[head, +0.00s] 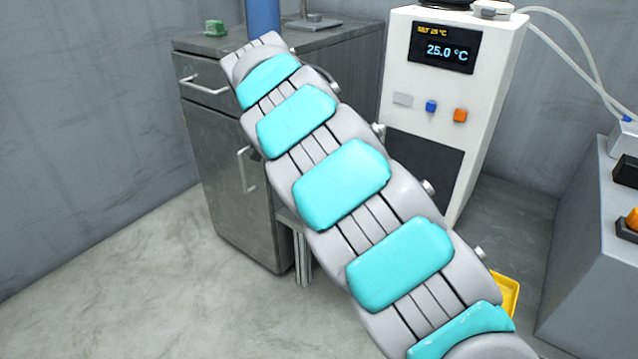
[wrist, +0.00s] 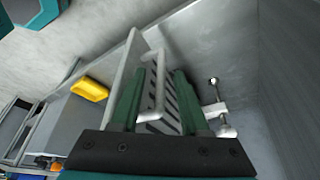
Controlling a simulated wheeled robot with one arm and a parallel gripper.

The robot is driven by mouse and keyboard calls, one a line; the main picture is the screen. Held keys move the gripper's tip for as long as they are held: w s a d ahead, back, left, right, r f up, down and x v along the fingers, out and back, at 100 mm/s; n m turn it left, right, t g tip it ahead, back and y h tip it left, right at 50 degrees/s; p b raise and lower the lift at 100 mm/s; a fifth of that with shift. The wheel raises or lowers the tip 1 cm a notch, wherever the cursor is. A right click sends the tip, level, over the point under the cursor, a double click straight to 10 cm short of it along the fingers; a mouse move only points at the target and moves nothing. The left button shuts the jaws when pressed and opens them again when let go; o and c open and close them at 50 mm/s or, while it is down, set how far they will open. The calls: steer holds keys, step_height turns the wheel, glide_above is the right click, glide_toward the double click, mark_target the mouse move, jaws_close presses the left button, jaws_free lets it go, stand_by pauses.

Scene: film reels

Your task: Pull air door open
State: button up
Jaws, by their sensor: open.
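In the wrist view, my gripper (wrist: 160,85) is open, with one green finger on each side of a pale bar handle (wrist: 152,90). The handle stands in front of a panel with dark slats (wrist: 172,103), which looks like the air door. I cannot tell whether either finger touches the handle. A long pale edge (wrist: 127,75) runs beside the left finger. The panel's lower part is hidden by my gripper. In the head view, neither my gripper nor the slatted panel shows; my arm crosses the middle.
A grey metal cabinet (head: 232,170) with a drawer and a door stands left of my arm. A yellow tray (head: 508,296) lies at right. Open floor (head: 130,290) shows at front left.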

steer(key=v, duration=0.6)
steer(key=shift+s+r, duration=0.1)
